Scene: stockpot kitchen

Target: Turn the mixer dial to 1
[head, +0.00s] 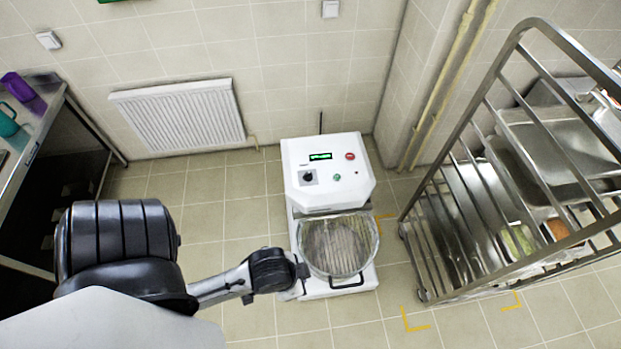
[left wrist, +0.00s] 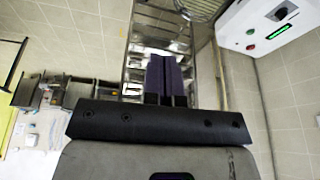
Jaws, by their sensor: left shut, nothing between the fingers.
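The mixer (head: 326,205) is a white floor machine with a wire-guarded bowl (head: 338,245) at its front. Its black dial (head: 308,177) is on the left of the sloped panel, below a green lit display (head: 320,156). The dial (left wrist: 282,13) also shows at the top right of the left wrist view, with the panel turned over. My left gripper (head: 302,270) is low beside the bowl's left edge, below and apart from the dial. Its fingers (left wrist: 165,78) are together and empty in the left wrist view. The dial's pointer is too small to read. My right gripper is not seen.
A green button (head: 337,177) and a red button (head: 350,156) are on the panel. A steel tray rack (head: 520,150) stands to the right. A radiator (head: 182,114) is on the wall behind, and a steel table (head: 42,120) is at left.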

